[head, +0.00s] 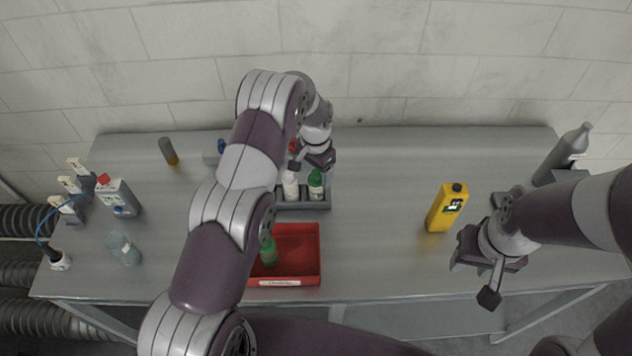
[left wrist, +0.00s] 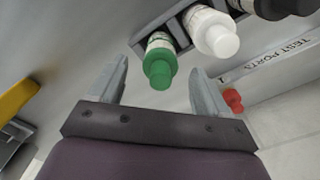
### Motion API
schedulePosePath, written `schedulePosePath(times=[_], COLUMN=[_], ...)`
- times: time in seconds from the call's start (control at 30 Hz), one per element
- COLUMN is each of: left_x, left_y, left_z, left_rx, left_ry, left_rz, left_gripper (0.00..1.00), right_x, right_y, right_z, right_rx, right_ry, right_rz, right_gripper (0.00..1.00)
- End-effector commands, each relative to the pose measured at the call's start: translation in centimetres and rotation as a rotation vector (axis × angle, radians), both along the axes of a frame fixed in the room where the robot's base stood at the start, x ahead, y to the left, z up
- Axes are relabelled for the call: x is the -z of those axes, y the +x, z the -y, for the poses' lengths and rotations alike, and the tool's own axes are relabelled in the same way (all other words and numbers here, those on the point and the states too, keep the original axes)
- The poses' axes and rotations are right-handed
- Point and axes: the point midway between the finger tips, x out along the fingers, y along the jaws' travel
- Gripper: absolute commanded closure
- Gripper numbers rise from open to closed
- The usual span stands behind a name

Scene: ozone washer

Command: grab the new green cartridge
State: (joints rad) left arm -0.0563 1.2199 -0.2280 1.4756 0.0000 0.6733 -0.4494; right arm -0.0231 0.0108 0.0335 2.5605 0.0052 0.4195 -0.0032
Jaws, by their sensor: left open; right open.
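A green-capped cartridge (head: 316,184) stands in a grey rack (head: 310,204) at the middle of the bench. It also shows in the left wrist view (left wrist: 160,58), in the rack's end slot. My left gripper (head: 312,162) is open and empty above the rack. In the left wrist view the cartridge's cap lies between the two spread fingers (left wrist: 160,75), apart from both. Another green cartridge (head: 269,252) lies in a red bin (head: 305,229), partly hidden by my left arm. My right gripper (head: 488,273) is open and empty over the bench's right front.
A white-capped cartridge (head: 290,186) stands beside the green one, with a black one (left wrist: 285,8) beyond. A yellow device (head: 446,208) stands to the right. A labelled box (head: 118,198) and a glass jar (head: 122,248) are at the left.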

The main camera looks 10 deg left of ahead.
Motion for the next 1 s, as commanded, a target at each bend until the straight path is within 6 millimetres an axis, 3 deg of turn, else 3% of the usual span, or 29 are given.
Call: schedulePosePath(times=[0.03, 0.13, 0.27, 0.47, 0.5, 0.67, 0.7, 1.0], left_x=[0.1, 1.9, 3.9, 4.3, 4.3, 4.3, 4.3, 4.2], left_y=[-0.2, -0.1, 0.0, 0.0, 0.0, 0.0, 0.0, 0.0], left_z=[0.0, 0.0, 0.0, 0.0, 0.0, 0.0, 0.0, 0.0], left_rx=[0.0, 0.0, 0.0, 0.0, 0.0, 0.0, 0.0, 0.0], left_ry=[0.001, 0.0, 0.0, 0.0, 0.0, 0.0, 0.0, 0.0], left_rz=[-0.005, -0.004, -0.002, 0.0, 0.0, 0.0, 0.0, 0.0], left_gripper=[0.23, 0.23, 0.23, 0.23, 0.26, 0.78, 0.82, 0.82], right_x=[-1.6, -2.9, -3.2, -3.0, -3.0, -3.0, -3.0, -2.8], right_y=[0.0, 0.0, 0.0, 0.0, 0.0, 0.0, 0.0, 0.0], right_z=[0.0, 0.0, 0.0, 0.0, 0.0, 0.0, 0.0, 0.0], right_rx=[0.0, 0.0, 0.0, 0.0, 0.0, 0.0, 0.0, 0.0], right_ry=[0.0, 0.0, 0.0, 0.0, 0.0, 0.0, 0.0, 0.0], right_rz=[0.0, 0.001, 0.001, 0.001, 0.001, 0.001, 0.001, 0.001], right_gripper=[0.57, 0.57, 0.57, 0.57, 0.57, 0.57, 0.57, 0.57])
